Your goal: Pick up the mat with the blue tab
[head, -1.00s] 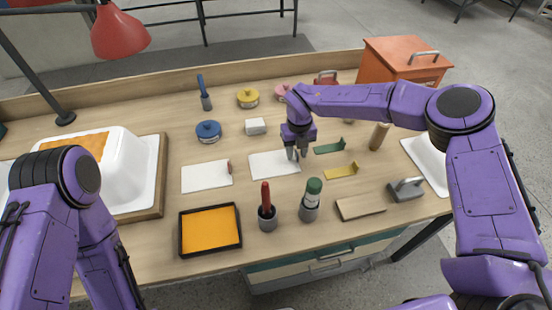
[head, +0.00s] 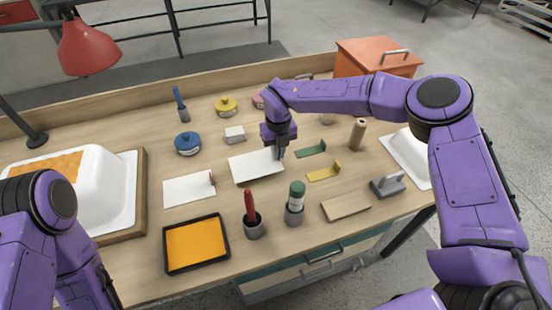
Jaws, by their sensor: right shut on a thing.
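A white mat (head: 254,166) hangs a little above the table in the head view, near the middle. My right gripper (head: 279,153) is shut on its right end. The fingers hide the tab there, so I cannot see its colour. A second white mat (head: 188,191) lies flat on the table to the left, with a reddish tab (head: 212,178) at its right end. My left arm shows at the lower left, but its gripper is out of view.
In front stand an orange tray (head: 196,244), a red-handled tool in a cup (head: 252,218) and a green-topped bottle (head: 296,204). Green (head: 311,149) and yellow (head: 323,172) pieces lie right of the gripper. Behind are a white block (head: 234,134) and a blue tin (head: 188,143).

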